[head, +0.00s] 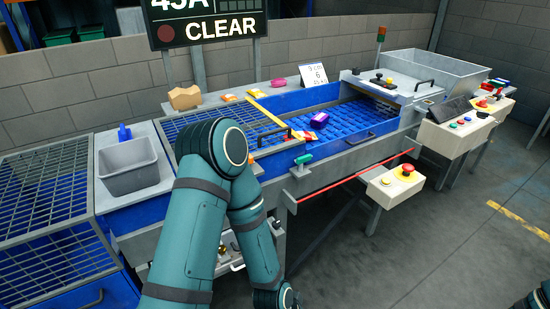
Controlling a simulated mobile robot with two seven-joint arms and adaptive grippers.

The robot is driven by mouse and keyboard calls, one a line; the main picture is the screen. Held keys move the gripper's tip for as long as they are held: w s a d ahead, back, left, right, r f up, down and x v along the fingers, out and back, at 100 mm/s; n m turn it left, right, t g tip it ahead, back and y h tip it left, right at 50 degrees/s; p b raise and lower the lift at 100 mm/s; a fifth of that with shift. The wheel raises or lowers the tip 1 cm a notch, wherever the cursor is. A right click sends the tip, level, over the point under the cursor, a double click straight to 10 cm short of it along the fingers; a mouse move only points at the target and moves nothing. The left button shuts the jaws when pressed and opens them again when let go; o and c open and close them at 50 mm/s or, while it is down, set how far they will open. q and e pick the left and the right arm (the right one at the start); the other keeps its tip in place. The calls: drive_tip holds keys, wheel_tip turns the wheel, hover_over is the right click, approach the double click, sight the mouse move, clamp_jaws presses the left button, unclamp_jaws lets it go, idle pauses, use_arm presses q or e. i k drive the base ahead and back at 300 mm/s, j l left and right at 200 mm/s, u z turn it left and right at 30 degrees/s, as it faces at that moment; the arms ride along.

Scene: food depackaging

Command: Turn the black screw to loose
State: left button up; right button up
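I cannot tell for certain which part is the black screw. Small black knobs (378,77) stand on the grey top plate at the far right end of the blue conveyor machine (345,120). My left arm (190,240) rises from the bottom, bends at the elbow in front of the machine and runs down to the bottom edge. Its gripper is not visible. A sliver of my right arm (541,296) shows at the bottom right corner, without its gripper. My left arm hides part of the machine's front, beside a small brass-coloured knob (222,249).
A grey bin (129,167) stands left. A purple packet (320,119) lies on the blue belt. A red rod (350,178) runs along the front, near a box with a red button (396,185). Metal mesh (45,185) is far left. The floor at right is clear.

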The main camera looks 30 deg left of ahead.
sight(276, 225)
drive_tip(key=u, duration=0.85)
